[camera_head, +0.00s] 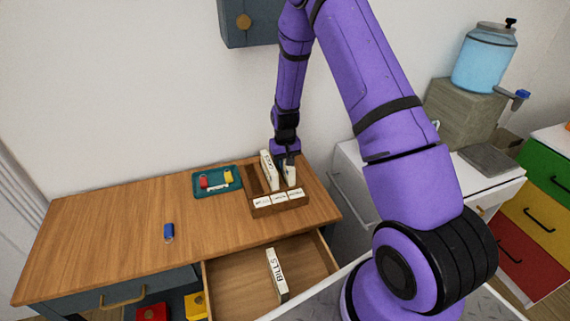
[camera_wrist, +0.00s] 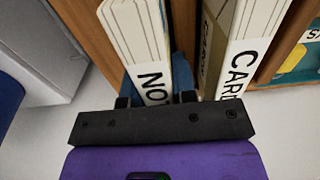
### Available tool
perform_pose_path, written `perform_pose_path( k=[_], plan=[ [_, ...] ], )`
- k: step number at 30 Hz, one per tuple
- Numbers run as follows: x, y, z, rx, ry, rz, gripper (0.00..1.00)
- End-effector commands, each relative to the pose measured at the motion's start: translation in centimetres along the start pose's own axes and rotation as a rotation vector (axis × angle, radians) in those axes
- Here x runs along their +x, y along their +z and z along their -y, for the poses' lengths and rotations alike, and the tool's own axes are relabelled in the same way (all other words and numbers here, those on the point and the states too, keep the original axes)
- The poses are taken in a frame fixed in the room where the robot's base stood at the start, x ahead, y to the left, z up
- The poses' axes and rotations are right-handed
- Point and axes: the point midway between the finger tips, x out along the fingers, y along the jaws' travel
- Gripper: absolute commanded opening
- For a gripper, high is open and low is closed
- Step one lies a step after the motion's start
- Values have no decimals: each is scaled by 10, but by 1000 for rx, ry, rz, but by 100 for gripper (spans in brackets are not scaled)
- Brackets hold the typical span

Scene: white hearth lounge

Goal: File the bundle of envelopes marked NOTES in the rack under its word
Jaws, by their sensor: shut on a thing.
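My gripper (camera_head: 288,158) is over the back of the wooden rack (camera_head: 280,208), pointing down. It is shut on a white envelope bundle (camera_head: 291,175), which stands upright at the rack's right-hand compartment. In the wrist view the held bundle (camera_wrist: 137,30) shows the letters "NO", the rest covered by the gripper (camera_wrist: 155,92). A second bundle, CARDS (camera_head: 267,170), stands in the rack just left of it; it also shows in the wrist view (camera_wrist: 243,40). The rack's front has three white word labels, too small to read. Whether the held bundle touches the rack floor is hidden.
The BILLS bundle (camera_head: 277,275) lies in the open drawer (camera_head: 235,278) below the desk top. A teal tray (camera_head: 205,189) with small red and yellow items is left of the rack. A blue key fob (camera_head: 168,232) lies on the desk (camera_head: 110,230), whose left part is mostly clear.

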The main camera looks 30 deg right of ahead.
Motion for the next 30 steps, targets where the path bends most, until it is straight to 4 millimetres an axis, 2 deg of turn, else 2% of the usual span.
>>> perform_pose_path(
  k=[2,12,13,15,16,25,30],
  plan=[
    [6,0,0,0,0,0,0],
    [8,0,0,1,0,0,0],
    [8,0,0,0,0,-1,30],
    [8,0,0,1,0,-1,46],
    [8,0,0,1,0,-1,51],
    [6,0,0,1,0,-1,51],
    [-10,-1,0,0,0,-4,51]
  ],
)
